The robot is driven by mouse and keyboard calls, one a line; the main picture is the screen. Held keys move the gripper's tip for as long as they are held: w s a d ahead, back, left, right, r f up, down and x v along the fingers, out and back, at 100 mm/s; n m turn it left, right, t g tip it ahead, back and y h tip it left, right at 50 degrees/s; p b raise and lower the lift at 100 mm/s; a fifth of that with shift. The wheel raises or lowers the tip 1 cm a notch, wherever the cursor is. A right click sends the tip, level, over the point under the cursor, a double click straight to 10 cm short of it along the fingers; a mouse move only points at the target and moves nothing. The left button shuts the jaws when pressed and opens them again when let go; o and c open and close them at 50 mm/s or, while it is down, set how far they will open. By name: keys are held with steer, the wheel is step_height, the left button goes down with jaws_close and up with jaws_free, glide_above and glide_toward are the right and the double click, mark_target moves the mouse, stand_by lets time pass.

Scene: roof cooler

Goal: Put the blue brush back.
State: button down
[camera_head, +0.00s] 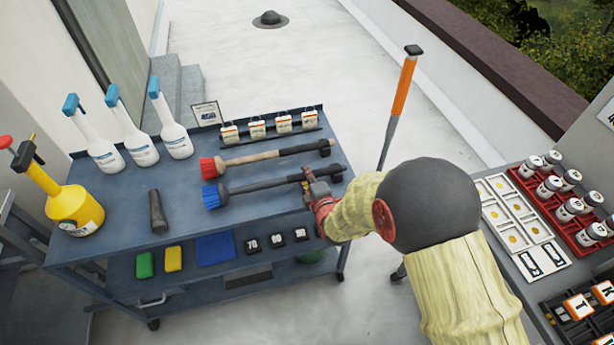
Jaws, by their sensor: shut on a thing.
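The blue brush (212,196) has blue bristles and a long dark handle, and it lies across the top of the blue-grey cart (114,212), bristles to the left. My gripper (309,186) is at the right part of its handle and is shut on it. The handle's end shows just right of my gripper, near the cart's right edge. Whether the brush touches the cart top is hard to tell. A red brush (210,167) with a wooden and black handle lies behind it, roughly parallel, its handle end at a small dark holder.
White spray bottles with blue heads (170,130) and a yellow sprayer (72,205) stand on the left. A dark cylinder (157,212) lies in front. Small padlock-like tags (257,128) line the back. An orange-handled pole (403,85) rises behind my arm. A second table (527,285) stands right.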

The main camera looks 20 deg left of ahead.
steer(key=shift+f, duration=0.1)
steer(key=c, duration=1.6)
jaws_free()
steer(key=v, duration=1.2)
